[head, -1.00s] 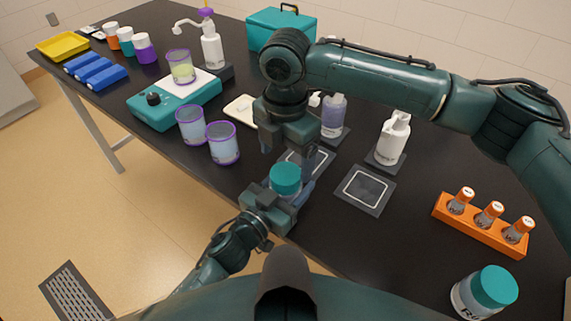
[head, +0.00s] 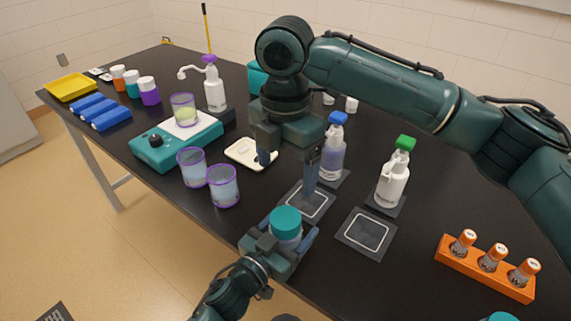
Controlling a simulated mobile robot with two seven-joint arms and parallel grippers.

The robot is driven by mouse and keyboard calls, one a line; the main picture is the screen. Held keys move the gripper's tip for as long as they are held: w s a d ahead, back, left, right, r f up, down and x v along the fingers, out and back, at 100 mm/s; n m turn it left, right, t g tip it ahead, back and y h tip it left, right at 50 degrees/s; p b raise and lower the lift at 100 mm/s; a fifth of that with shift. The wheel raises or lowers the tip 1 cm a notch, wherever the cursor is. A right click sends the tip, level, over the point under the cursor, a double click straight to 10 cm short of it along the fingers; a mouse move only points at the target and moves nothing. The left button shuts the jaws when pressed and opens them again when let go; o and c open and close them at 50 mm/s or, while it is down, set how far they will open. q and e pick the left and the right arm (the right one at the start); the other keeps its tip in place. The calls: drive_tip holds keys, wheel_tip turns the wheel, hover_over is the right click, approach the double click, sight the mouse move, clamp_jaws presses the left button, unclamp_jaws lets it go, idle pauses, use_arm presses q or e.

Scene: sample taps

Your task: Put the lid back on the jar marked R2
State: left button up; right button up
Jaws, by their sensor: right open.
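A clear jar (head: 287,241) with a teal lid (head: 286,221) sits between the fingers of my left gripper (head: 284,244), at the table's front edge. The gripper is shut around the jar's body. The lid rests on top of the jar; I cannot tell whether it is screwed tight. No marking is readable on this jar. My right gripper (head: 287,165) is open and empty, above and behind the jar, apart from the lid. A second teal lid (head: 502,317) just shows at the bottom right edge; its jar is out of view.
Two dark square pads (head: 366,233) (head: 307,202) lie behind the jar. An orange rack (head: 483,270) with vials is at right. Purple-rimmed cups (head: 223,187) and a teal scale (head: 172,146) are at left.

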use_arm(q)
drive_tip(key=shift+o, duration=1)
drive_tip(key=b+v, duration=0.1)
drive_tip(key=v, duration=1.2)
drive_tip(key=shift+s+a, duration=0.15)
